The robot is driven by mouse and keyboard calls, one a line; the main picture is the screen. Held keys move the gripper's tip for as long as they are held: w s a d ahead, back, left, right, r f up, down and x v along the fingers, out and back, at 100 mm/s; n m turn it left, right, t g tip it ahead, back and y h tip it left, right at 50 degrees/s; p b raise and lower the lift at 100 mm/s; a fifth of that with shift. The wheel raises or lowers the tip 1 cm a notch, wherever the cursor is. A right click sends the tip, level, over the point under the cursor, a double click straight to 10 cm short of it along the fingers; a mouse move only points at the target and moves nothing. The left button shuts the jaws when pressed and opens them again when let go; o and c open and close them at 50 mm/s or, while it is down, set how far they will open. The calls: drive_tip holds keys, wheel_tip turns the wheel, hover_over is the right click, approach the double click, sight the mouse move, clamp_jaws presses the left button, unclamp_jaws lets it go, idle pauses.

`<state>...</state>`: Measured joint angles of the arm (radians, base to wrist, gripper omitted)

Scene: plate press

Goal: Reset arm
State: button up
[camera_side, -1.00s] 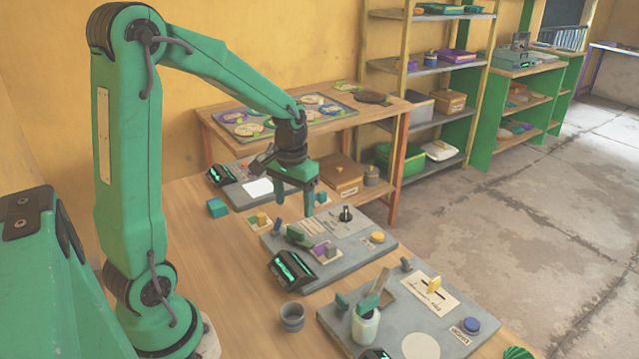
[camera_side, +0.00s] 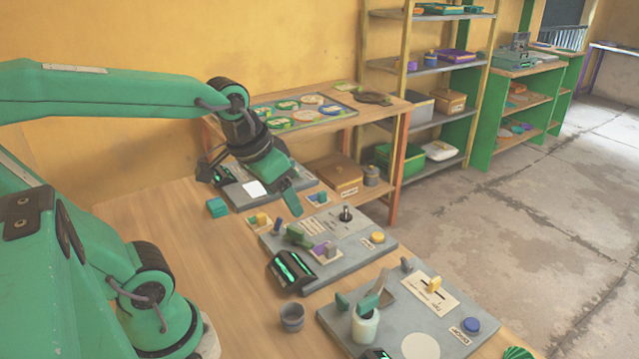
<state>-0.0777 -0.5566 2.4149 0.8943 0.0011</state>
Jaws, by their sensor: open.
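My green gripper (camera_side: 288,187) is open and empty. It hangs in the air, tilted, in front of the far grey panel (camera_side: 240,197) and partly covers it. My upper arm now leans back to the left, and the forearm stretches level across the upper left. The gripper appears apart from the panels and the table, though its exact height is hard to tell. The white square on the far panel shows just left of the fingers.
The wooden table (camera_side: 165,215) bears a middle grey panel (camera_side: 350,262) with a yellow button and a near panel (camera_side: 395,333) with a blue button (camera_side: 471,325). A grey cup (camera_side: 292,317) and teal block (camera_side: 217,207) stand on bare wood. Shelves stand behind.

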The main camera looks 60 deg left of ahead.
drive_tip(key=shift+s+d+r+m+t, duration=0.2)
drive_tip(key=shift+s+d, duration=0.15)
drive_tip(key=shift+s, duration=0.15)
drive_tip(key=shift+s+d+r+m+t, duration=0.1)
drive_tip(key=shift+s+d+t, duration=0.15)
drive_tip(key=shift+s, duration=0.3)
drive_tip(key=shift+s+d+r+m+t, duration=0.1)
drive_tip(key=shift+s+d+r+t, duration=0.05)
drive_tip(key=shift+s+d, duration=0.3)
